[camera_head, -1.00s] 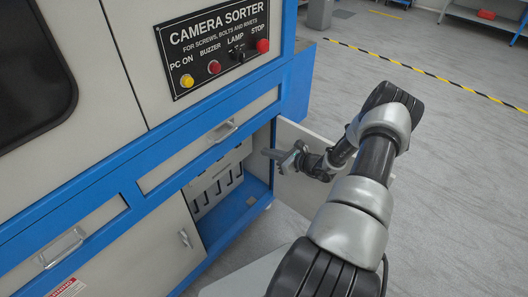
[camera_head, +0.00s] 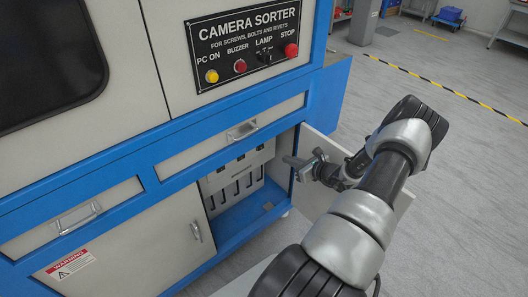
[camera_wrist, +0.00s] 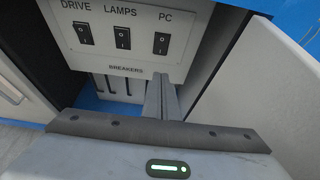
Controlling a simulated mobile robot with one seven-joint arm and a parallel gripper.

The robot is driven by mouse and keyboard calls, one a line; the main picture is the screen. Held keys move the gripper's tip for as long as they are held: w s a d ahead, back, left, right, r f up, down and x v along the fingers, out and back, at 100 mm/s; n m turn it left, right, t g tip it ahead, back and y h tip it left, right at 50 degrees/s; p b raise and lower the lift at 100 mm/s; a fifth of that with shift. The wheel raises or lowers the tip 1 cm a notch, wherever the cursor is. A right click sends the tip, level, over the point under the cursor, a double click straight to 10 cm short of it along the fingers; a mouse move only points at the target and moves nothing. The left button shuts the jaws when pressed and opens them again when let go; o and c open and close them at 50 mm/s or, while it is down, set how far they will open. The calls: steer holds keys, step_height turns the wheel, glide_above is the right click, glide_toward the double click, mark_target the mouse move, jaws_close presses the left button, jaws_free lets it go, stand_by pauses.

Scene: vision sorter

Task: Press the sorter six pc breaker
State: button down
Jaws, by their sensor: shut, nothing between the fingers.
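The PC breaker (camera_wrist: 161,43) is a small black rocker switch at the right of a light grey breaker panel (camera_wrist: 85,58) in the wrist view. My gripper (camera_wrist: 161,82) is shut and empty, its fingertips appearing just below the PC breaker. I cannot tell whether they touch the panel. In the head view my gripper (camera_head: 290,162) is at the open lower cabinet of the camera sorter, near the breaker box (camera_head: 240,166). The switches themselves are not readable in the head view.
The lamps breaker (camera_wrist: 123,38) and drive breaker (camera_wrist: 84,34) sit left of the PC one. The open cabinet door (camera_wrist: 262,105) stands close on the right of my gripper. The sorter's upper control panel (camera_head: 246,45) is above.

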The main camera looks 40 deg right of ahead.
steer(key=shift+w, duration=0.1)
steer(key=b, duration=0.4)
glide_toward(262, 149)
steer(key=x, duration=0.5)
steer(key=shift+w+a, duration=0.15)
steer(key=shift+w, duration=0.4)
steer(key=shift+s, duration=0.15)
